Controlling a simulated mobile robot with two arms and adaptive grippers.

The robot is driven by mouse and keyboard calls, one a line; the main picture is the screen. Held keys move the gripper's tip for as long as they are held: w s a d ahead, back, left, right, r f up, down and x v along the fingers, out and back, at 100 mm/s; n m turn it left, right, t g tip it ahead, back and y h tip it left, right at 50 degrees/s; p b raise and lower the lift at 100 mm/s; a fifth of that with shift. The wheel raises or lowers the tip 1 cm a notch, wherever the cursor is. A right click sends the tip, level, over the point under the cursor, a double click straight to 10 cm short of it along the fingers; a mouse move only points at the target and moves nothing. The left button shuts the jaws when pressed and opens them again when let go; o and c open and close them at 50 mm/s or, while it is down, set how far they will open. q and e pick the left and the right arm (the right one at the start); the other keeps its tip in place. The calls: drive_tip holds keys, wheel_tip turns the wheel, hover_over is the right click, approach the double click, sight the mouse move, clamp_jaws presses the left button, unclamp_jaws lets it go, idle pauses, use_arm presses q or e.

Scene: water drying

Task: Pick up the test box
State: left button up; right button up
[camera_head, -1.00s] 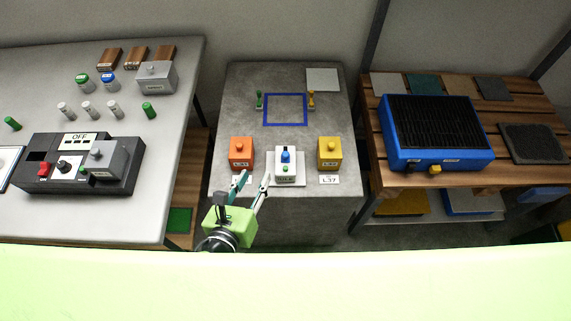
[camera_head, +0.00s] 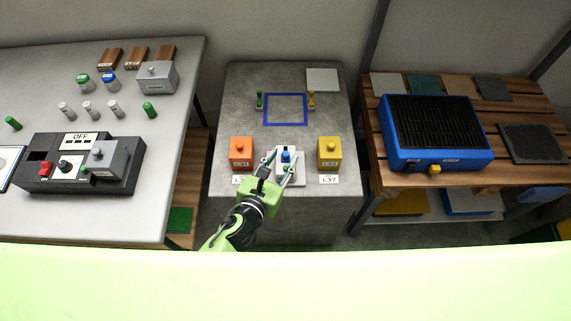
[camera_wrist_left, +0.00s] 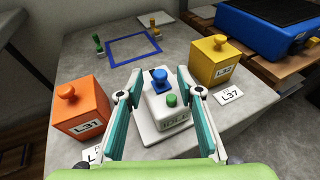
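A white box (camera_head: 289,156) with a blue knob, a green button and a dark front label stands on the grey middle table; I take it as the test box, though its label is hard to read. It also shows in the left wrist view (camera_wrist_left: 168,122), on a white base plate. My left gripper (camera_head: 281,165) is open and reaches over this box from the front. In the left wrist view its two fingers (camera_wrist_left: 160,76) lie on either side of the box and knob. I cannot tell if they touch it. My right gripper is out of view.
An orange box (camera_head: 241,148) stands close on the left and a yellow box (camera_head: 329,150) close on the right, each with a label plate. Behind lie a blue square outline (camera_head: 285,123) and two small stamp-like pieces. The table's back left is clear.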

sight(284, 157)
use_arm(q)
drive_tip(key=shift+x, duration=1.5)
clamp_jaws()
drive_tip(key=shift+r, duration=0.15)
